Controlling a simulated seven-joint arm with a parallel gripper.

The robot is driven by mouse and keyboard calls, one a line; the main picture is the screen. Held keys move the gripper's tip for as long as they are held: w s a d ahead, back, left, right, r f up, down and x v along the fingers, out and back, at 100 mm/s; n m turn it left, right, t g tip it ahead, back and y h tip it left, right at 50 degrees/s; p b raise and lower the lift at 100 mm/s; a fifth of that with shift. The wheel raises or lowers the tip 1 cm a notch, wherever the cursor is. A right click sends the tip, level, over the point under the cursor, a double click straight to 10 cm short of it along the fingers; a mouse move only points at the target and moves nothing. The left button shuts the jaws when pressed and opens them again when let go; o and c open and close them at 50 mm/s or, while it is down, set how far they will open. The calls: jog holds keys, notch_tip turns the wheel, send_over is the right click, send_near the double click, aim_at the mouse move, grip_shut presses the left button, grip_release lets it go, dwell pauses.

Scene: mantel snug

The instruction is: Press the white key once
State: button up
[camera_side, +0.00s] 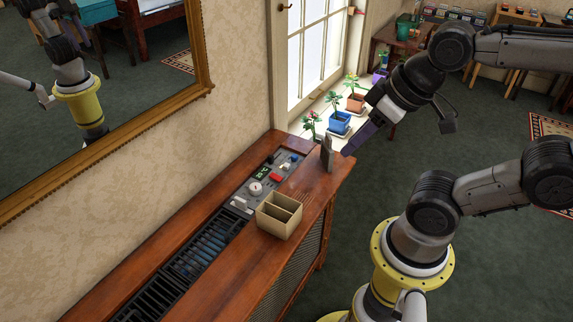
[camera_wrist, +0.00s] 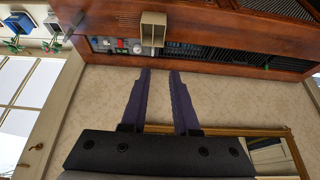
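A grey control panel (camera_side: 262,182) is set into the top of a wooden cabinet. A small white key (camera_side: 240,202) is at its near end, beside a round white knob (camera_side: 256,188). A red key (camera_side: 276,177) and a small blue part (camera_side: 293,159) are farther along the panel. My gripper (camera_side: 350,150) is at the cabinet's far right end, apart from the white key. In the wrist view its purple fingers (camera_wrist: 160,72) are spread with a gap and nothing between them.
An open tan box (camera_side: 279,215) stands on the cabinet beside the panel's near end. A dark upright plate (camera_side: 327,153) stands near the gripper. Potted plants (camera_side: 340,122) line the window sill. A gold-framed mirror (camera_side: 180,98) hangs on the wall behind.

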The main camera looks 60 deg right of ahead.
grip_shut()
dwell(1.2)
